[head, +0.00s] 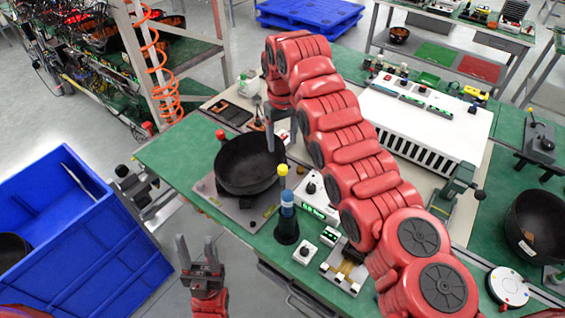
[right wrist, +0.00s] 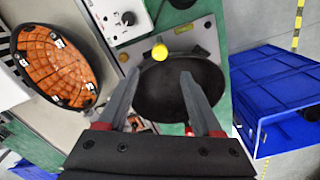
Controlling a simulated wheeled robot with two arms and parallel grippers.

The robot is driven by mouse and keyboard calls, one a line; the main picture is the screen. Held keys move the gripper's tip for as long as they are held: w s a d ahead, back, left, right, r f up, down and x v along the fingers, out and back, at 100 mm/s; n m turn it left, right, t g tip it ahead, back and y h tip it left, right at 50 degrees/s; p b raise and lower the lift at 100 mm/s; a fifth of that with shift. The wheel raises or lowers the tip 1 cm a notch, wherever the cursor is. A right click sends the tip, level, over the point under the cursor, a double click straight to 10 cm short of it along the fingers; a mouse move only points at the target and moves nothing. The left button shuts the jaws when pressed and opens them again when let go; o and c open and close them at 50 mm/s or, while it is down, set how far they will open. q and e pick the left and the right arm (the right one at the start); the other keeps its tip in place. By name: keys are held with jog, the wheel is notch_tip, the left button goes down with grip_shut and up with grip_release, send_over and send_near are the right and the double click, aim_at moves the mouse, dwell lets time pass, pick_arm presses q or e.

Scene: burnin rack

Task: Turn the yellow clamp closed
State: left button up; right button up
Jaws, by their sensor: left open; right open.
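The yellow clamp shows as a yellow-tipped handle (head: 283,171) that stands upright at the right edge of a black bowl (head: 247,166). In the right wrist view its yellow tip (right wrist: 159,52) is beyond the fingertips, at the bowl's rim (right wrist: 180,92). The lower part of the clamp is hard to make out. My right gripper (head: 281,124) is open and empty above the bowl's far side, apart from the yellow tip. My left gripper (head: 200,252) is open and empty, in front of the table's near edge.
A red-tipped clamp (head: 220,135) is at the bowl's other side. A dark cone with a blue top (head: 287,228) and a control box (head: 316,198) stand close to the yellow tip. A blue crate (head: 90,240) is left of the table. My right arm covers the table's middle.

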aim_at(283, 167)
notch_tip(283, 167, down, 9)
jog(key=p, duration=0.2)
jog(key=shift+s+r+p, duration=0.1)
jog(key=shift+p, duration=0.3)
jog(key=shift+f, duration=0.7)
grip_shut()
